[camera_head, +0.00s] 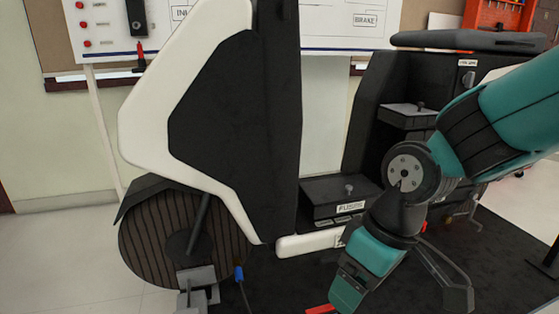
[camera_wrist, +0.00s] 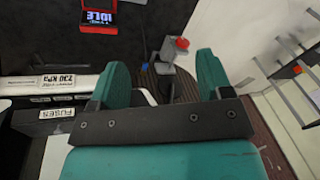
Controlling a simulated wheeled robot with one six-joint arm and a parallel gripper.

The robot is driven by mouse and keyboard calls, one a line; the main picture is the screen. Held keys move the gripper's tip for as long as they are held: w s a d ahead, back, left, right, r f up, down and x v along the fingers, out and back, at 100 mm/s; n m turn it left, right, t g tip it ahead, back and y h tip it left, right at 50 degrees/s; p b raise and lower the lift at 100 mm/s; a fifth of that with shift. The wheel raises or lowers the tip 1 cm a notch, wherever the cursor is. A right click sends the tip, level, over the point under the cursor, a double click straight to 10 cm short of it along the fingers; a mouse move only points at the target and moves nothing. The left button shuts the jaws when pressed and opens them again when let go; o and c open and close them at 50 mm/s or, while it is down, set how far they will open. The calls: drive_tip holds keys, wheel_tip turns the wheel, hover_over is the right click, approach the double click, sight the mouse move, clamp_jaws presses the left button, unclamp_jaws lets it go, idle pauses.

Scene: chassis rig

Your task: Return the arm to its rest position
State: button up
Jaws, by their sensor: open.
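My teal arm reaches in from the right in the head view and bends down at a grey round joint. My gripper (camera_head: 346,292) points downward at the bottom of the view, in front of the chassis rig (camera_head: 245,110). In the wrist view my gripper (camera_wrist: 163,72) shows two teal fingers spread apart with nothing held between them.
A ribbed wheel (camera_head: 160,240) sits at lower left. A fuses box (camera_head: 340,198) lies beside my forearm. Pale floor (camera_head: 60,265) is clear at left.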

drive_tip(key=s+d+r+m+y+p, duration=0.15)
drive_tip(key=s+d+r, duration=0.25)
drive_tip(key=s+r, duration=0.4)
wheel_tip(320, 180, up, 35)
drive_tip(key=p, duration=3.5)
drive_tip(key=shift+s+p, duration=0.4)
drive_tip(key=shift+a+r+h, duration=0.1)
drive_tip(key=shift+r+h, duration=0.15)
drive_tip(key=shift+r, duration=0.1)
drive_tip(key=shift+c, duration=0.4)
drive_tip(key=c, duration=0.5)
